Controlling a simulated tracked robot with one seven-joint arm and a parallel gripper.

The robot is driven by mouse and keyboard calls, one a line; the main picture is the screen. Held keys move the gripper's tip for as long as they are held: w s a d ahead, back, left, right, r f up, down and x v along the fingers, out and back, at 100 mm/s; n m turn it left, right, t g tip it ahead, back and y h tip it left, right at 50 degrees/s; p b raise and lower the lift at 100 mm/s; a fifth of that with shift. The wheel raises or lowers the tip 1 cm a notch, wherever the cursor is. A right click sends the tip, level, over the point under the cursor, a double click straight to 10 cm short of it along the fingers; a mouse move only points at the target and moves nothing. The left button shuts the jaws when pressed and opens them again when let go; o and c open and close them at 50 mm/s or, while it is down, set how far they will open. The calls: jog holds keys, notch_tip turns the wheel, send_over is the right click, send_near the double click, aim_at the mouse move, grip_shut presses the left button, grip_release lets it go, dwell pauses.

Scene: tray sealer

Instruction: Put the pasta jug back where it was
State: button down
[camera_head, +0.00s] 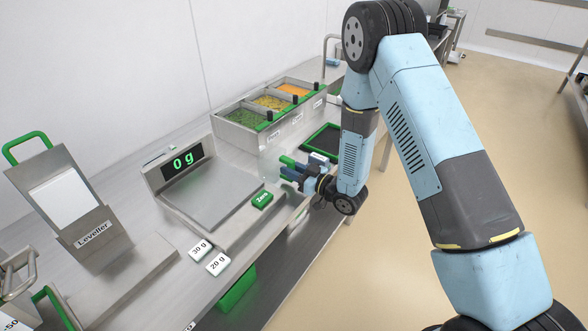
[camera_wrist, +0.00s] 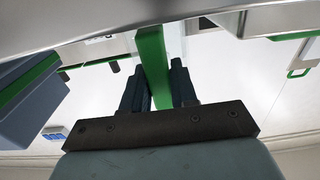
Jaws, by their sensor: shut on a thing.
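The pasta jug (camera_head: 270,163) looks clear and faint in the head view, with a green handle (camera_head: 287,160). It is at the right side of the scale, in front of the ingredient bins. My gripper (camera_head: 290,171) is shut on the green handle. In the wrist view the green handle (camera_wrist: 153,62) stands between the two dark fingers of my gripper (camera_wrist: 160,80). Much of the jug is hard to make out, and I cannot tell whether its base touches the bench. A dark mat with a green rim (camera_head: 308,140) lies on the bench just behind my gripper, partly hidden by my arm.
The scale (camera_head: 212,196) reads 0 g on its display (camera_head: 183,161), its plate bare. A green Tare button (camera_head: 262,200) is at its front right. Bins (camera_head: 236,142) of green, yellow and orange food stand behind. The leveller (camera_head: 82,205) is at left.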

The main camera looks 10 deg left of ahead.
jog(key=c, duration=0.9)
grip_release()
jog(key=shift+r, duration=0.1)
